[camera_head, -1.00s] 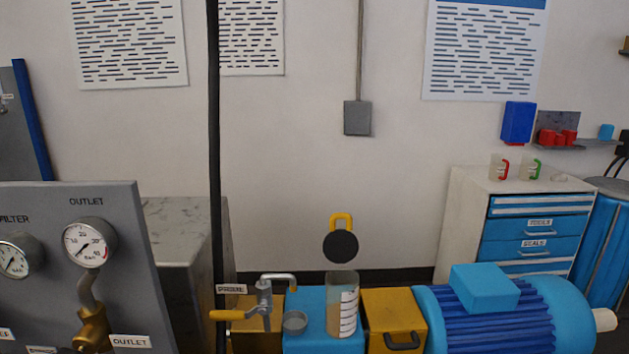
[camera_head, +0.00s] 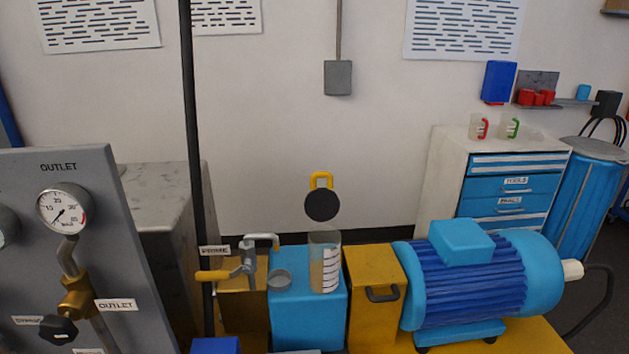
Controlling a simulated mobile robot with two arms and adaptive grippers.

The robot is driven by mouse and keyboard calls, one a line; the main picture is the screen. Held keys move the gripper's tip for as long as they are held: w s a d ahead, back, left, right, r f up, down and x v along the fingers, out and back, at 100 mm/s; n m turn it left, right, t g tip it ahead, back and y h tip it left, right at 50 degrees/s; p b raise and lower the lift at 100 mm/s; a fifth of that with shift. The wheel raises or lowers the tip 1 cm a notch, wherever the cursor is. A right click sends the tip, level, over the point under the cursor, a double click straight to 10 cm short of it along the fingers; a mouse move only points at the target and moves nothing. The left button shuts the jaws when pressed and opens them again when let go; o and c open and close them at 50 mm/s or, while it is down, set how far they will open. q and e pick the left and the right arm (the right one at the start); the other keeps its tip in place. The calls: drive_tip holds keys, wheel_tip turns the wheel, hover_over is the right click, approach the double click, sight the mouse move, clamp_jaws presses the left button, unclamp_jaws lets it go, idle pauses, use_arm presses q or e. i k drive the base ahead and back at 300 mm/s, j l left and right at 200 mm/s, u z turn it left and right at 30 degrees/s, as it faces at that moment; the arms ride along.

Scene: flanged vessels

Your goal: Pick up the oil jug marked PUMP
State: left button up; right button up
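Two small clear jugs stand on top of the white cabinet at the right. One jug has a red handle (camera_head: 478,127) and the other a green handle (camera_head: 508,127). Any marking on them is too small to read, so I cannot tell which one says PUMP. A clear graduated vessel (camera_head: 325,262) with brownish contents stands on the blue box in the middle; no PUMP mark is readable on it. Neither of my grippers shows in the head view.
The white cabinet (camera_head: 445,165) has blue drawers. A blue motor (camera_head: 470,280), a yellow box (camera_head: 373,290) and a blue box (camera_head: 305,310) stand in front. A gauge panel (camera_head: 90,190) and a dark pole (camera_head: 193,120) are at the left. A blue drum (camera_head: 572,205) is at the right.

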sight(506, 127)
drive_tip(key=k+j, duration=0.15)
drive_tip(key=j, duration=0.15)
drive_tip(key=k+j, duration=0.3)
drive_tip(key=j, duration=0.25)
drive_tip(key=u, duration=0.4)
drive_tip(key=j+u, duration=0.1)
drive_tip(key=u, duration=0.3)
drive_tip(key=j+u, duration=0.1)
drive_tip(key=u, duration=0.65)
drive_tip(key=j+z, duration=0.1)
drive_tip(key=z, duration=2.6)
drive_tip(key=i+l+z, duration=0.6)
drive_tip(key=i+z, duration=0.35)
drive_tip(key=z, duration=0.15)
drive_tip(key=i+z, duration=0.45)
drive_tip(key=i+l, duration=0.15)
drive_tip(key=i, duration=0.9)
drive_tip(key=i+l+z, duration=0.1)
drive_tip(key=i, duration=1)
